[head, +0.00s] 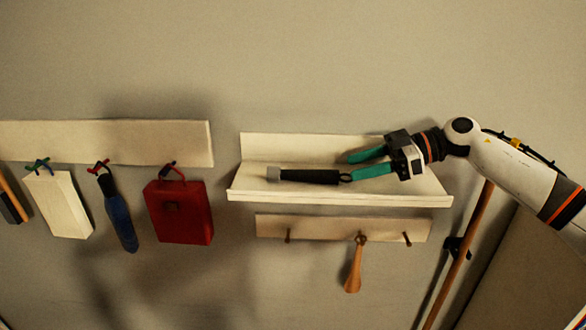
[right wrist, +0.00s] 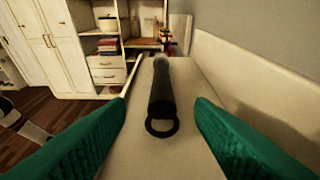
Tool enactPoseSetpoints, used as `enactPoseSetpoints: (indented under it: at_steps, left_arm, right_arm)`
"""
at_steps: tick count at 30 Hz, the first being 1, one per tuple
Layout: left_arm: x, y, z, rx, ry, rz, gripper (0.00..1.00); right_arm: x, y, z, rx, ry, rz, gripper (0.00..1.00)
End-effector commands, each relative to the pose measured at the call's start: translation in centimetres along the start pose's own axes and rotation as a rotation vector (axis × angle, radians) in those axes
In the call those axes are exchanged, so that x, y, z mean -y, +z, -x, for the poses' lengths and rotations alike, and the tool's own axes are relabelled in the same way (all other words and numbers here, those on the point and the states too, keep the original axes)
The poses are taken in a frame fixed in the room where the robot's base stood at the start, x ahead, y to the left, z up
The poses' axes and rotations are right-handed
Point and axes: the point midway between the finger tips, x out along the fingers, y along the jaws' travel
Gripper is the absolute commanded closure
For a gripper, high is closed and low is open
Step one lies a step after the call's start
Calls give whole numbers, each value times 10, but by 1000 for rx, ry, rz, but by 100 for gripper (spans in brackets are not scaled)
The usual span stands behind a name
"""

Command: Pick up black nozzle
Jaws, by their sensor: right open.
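The black nozzle (head: 310,176) lies on its side on a cream wall shelf (head: 340,198). It has a grey tip at its left end and a ring at its right end. In the right wrist view the nozzle (right wrist: 162,95) lies ahead, with its ring nearest me. My right gripper (head: 347,168) is open at the nozzle's ring end, with its green fingers reaching left over the shelf. In the right wrist view the fingers (right wrist: 160,120) stand on either side of the ring, apart from it. My left gripper is out of view.
A peg rail (head: 335,227) with a hanging wooden tool (head: 353,268) is below the shelf. A red case (head: 180,212), a blue bottle-like item (head: 118,220) and a white box (head: 58,204) hang at left. A broom-like pole (head: 462,250) stands below my right arm. The shelf around the nozzle is clear.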

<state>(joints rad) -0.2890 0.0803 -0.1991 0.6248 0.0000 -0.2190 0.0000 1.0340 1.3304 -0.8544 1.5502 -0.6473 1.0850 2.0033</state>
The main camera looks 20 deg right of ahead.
Motion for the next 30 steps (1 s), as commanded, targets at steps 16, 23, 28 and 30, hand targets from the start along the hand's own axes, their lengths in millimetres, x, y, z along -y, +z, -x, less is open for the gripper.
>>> enactPoseSetpoints:
  at_steps: [16,23,28,30]
  left_arm:
    - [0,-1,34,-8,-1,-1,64]
    - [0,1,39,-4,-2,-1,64]
    - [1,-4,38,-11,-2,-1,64]
    - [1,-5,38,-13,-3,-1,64]
  right_arm:
    - [1,12,-67,2,4,0,51]
    - [2,8,-91,1,1,0,51]
    - [2,7,-92,1,0,0,51]
    - [2,7,-91,1,0,0,54]
